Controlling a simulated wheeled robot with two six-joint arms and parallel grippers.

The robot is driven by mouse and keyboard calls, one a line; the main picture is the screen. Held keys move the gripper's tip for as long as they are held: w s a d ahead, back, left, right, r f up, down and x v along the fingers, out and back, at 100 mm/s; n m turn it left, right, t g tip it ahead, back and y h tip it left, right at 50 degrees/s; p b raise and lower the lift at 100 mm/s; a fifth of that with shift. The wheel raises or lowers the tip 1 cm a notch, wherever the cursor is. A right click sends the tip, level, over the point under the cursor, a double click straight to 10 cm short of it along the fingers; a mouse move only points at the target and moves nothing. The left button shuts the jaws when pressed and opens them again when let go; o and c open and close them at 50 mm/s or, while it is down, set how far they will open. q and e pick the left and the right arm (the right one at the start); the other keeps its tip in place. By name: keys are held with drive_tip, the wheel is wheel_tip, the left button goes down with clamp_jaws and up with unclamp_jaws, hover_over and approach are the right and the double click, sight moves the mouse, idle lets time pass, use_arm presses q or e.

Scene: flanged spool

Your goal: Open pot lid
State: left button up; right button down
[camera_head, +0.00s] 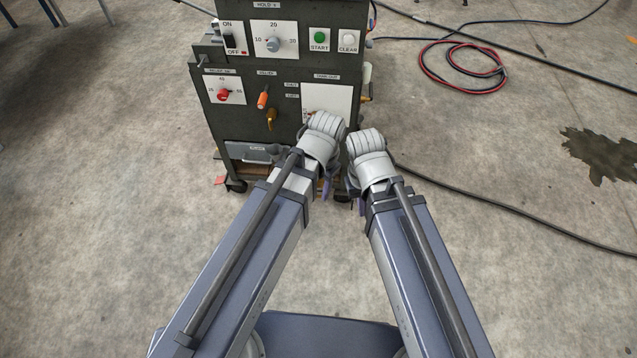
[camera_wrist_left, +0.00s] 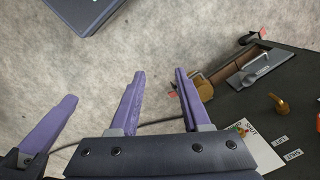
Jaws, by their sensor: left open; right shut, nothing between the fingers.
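I cannot make out any part as a pot lid on the dark grey machine (camera_head: 222,123). Its front has an orange handle (camera_head: 263,98) and a brass lever (camera_head: 271,118), which also shows in the left wrist view (camera_wrist_left: 279,104). My left gripper (camera_head: 326,187) points down by the lower right of the machine front. In the left wrist view its two purple fingers (camera_wrist_left: 159,73) are apart with nothing between them. My right gripper (camera_head: 357,201) is close to its right, its fingers shut and empty. One purple finger of it shows in the left wrist view (camera_wrist_left: 72,99).
The front carries a red knob (camera_head: 223,93), a dial (camera_head: 273,44), a green START button (camera_head: 320,37) and a white plate (camera_head: 328,98), partly hidden by my left wrist. A low grey tray (camera_head: 257,152) sits below. A cable (camera_head: 510,208) crosses the floor.

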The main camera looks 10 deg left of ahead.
sight(318, 189)
use_arm(q)
drive_tip(key=w+a+f+m+t+h+b, duration=0.1)
drive_tip(key=w+a+f+m+b, duration=0.1)
drive_tip(key=w+f+m+b, duration=0.9)
drive_tip(key=w+f+b, duration=0.9)
drive_tip(key=f+b, duration=0.1)
drive_tip(key=f, duration=0.3)
drive_tip(key=shift+w+a+t+b, duration=0.15)
drive_tip(key=shift+a+t+b, duration=0.15)
drive_tip(key=shift+a+t, duration=0.1)
drive_tip(key=shift+f, duration=0.1)
drive_tip(key=f+b, duration=0.2)
drive_tip(key=w+f+b, duration=0.1)
drive_tip(key=f+b, duration=0.4)
drive_tip(key=shift+w+f+b, duration=0.15)
drive_tip(key=shift+f+b, duration=0.15)
drive_tip(key=shift+b, duration=0.05)
drive_tip(key=shift+c, duration=0.4)
clamp_jaws()
